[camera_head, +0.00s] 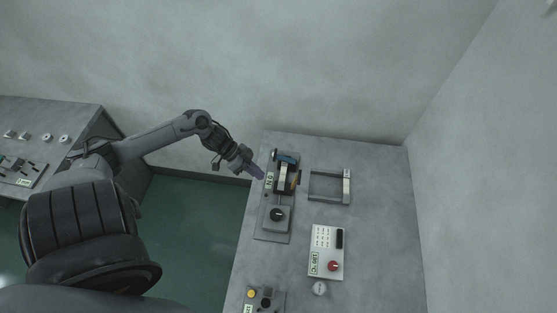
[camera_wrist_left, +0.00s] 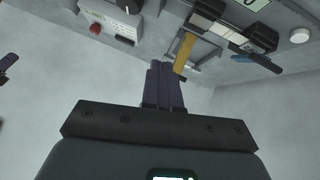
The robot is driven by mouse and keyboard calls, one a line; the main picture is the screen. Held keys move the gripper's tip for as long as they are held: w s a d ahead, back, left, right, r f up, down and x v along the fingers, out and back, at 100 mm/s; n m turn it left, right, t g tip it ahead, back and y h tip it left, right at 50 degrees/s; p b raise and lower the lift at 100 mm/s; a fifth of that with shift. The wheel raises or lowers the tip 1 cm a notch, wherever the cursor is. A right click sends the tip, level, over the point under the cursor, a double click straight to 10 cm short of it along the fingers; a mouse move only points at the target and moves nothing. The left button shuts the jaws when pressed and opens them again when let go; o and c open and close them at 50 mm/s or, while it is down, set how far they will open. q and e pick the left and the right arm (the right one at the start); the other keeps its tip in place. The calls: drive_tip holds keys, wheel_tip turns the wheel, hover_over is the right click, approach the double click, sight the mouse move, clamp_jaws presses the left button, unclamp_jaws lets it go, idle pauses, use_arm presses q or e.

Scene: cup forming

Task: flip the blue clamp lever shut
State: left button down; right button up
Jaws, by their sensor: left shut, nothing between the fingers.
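The blue clamp lever (camera_head: 284,156) shows at the far end of a dark clamp device (camera_head: 288,178) on the grey bench. In the left wrist view a small blue piece (camera_wrist_left: 241,58) shows beside black clamp parts; it looks like the same lever. My left gripper (camera_head: 260,174) is just left of the device in the head view, with its purple-grey fingers pointing toward it. In the left wrist view its fingers (camera_wrist_left: 163,72) are together and empty, apart from the blue piece. Whether the fingertips touch the device cannot be told. My right gripper is not in view.
A grey U-shaped frame (camera_head: 330,187) stands right of the clamp. The bench's right side is clear. Another bench stands at far left.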

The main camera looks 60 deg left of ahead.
use_arm(q)
drive_tip(key=w+a+r+m+y+b, duration=0.1)
drive_tip(key=w+a+r+y+b, duration=0.35)
drive_tip(key=a, duration=0.85)
drive_tip(key=h+b, duration=0.2)
drive_tip(key=b, duration=0.2)
approach(285, 159)
drive_tip(key=shift+w+d+f+y, duration=0.1)
drive_tip(key=shift+f+y, duration=0.05)
drive_tip(key=shift+f, duration=0.4)
drive_tip(key=shift+w+d+f+y, duration=0.1)
drive_tip(key=shift+d+f, duration=0.05)
drive_tip(key=shift+f, duration=0.45)
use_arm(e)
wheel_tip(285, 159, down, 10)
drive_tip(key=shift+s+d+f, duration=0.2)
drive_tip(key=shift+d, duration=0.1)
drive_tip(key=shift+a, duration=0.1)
use_arm(q)
drive_tip(key=shift+s, duration=0.1)
